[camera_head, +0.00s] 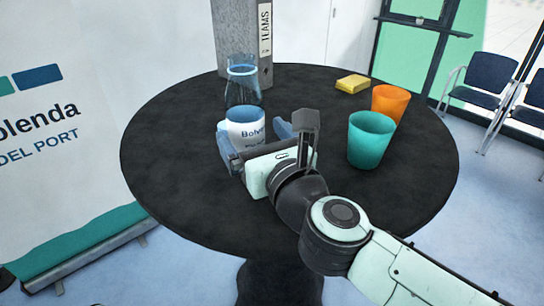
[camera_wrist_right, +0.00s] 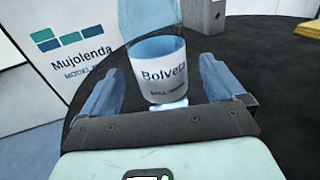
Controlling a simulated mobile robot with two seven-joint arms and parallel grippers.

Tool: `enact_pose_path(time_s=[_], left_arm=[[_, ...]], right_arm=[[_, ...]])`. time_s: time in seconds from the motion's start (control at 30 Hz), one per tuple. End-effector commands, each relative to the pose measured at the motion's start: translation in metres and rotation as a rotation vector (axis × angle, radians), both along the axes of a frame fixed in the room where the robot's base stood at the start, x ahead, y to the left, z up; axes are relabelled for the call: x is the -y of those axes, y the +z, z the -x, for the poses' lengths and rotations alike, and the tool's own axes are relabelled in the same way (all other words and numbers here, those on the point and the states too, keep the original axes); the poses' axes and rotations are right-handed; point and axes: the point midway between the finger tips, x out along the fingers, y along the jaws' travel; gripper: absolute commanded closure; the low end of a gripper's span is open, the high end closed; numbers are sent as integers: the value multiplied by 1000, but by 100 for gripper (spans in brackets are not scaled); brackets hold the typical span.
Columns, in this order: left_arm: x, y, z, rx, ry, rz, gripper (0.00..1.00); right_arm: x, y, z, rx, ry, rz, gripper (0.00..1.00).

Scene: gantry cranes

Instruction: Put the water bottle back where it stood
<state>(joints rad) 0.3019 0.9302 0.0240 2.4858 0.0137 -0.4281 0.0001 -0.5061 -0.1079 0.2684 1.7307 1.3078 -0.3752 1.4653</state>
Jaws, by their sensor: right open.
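The water bottle (camera_head: 245,115) stands upright on the round black table. It is clear, with a white label band marked "Bolve…" whose inside shows blue. My right gripper (camera_head: 252,126) is open around the label part of the bottle, one bluish finger on each side. In the right wrist view the bottle (camera_wrist_right: 163,78) stands between the open fingers of the right gripper (camera_wrist_right: 162,62), with visible gaps on both sides. The bottle's base is partly hidden by the gripper in the head view. My left gripper is not in view.
On the round black table (camera_head: 185,185), a teal cup (camera_head: 370,140) and an orange cup (camera_head: 390,102) stand to the right. A yellow sponge-like block (camera_head: 353,83) lies behind them. A grey binder (camera_head: 235,35) stands at the back. The table's left side is clear.

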Motion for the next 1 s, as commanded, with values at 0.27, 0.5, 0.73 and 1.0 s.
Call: enact_pose_path(time_s=[0.27,0.5,0.73,1.0], left_arm=[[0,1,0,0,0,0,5],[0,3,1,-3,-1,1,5],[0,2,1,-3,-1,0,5],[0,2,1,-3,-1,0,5]], right_arm=[[21,1,54,3,-1,-1,5],[28,0,72,1,0,1,5],[28,0,73,0,0,1,5],[28,0,73,1,0,0,5]])
